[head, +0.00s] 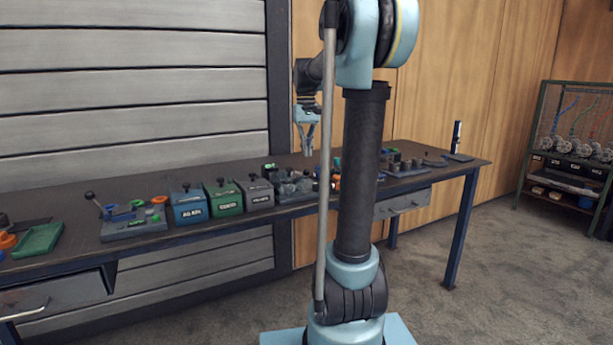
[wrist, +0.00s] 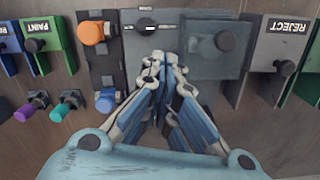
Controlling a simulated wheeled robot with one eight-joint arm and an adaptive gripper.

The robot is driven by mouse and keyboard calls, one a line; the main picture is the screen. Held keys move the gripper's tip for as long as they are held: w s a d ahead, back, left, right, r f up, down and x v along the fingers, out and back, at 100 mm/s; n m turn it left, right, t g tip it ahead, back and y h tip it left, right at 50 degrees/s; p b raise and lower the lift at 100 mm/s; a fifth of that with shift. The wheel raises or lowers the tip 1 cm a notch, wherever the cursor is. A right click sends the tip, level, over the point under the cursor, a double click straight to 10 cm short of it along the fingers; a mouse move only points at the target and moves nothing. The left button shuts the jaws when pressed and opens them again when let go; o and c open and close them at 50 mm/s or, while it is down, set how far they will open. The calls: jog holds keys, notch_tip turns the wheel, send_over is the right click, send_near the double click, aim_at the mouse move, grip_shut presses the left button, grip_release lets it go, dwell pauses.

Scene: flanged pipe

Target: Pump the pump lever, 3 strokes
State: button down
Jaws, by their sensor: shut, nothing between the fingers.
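My gripper (head: 307,150) hangs fingers down above the back middle of the workbench, with its fingertips together and nothing between them. In the wrist view my gripper (wrist: 163,62) points at a grey panel with a dark rotary knob (wrist: 147,25). No part is plainly marked as the pump lever. A tilted lever with a black ball knob (head: 90,196) stands on a grey base at the left, well apart from my gripper. An upright blue and white handle (head: 457,136) stands at the bench's right end. I cannot tell which one is the pump lever.
Blue, green and grey lidded boxes (head: 223,199) stand along the bench's front. A green tray (head: 38,240) lies far left. The wrist view shows an orange knob (wrist: 93,33), a blue knob (wrist: 106,100) and a grey box (wrist: 212,50) close around my fingers. A rack (head: 575,145) stands right.

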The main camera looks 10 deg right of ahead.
aim_at(303, 173)
jog(key=w, duration=0.3)
jog(key=shift+w+r, duration=0.25)
jog(key=shift+r, duration=0.15)
jog(key=shift+s+d+f, duration=0.1)
jog(key=shift+s+f, duration=0.1)
jog(key=shift+f, duration=1.5)
jog(key=shift+s+f, duration=0.15)
jog(key=shift+f, duration=1.65)
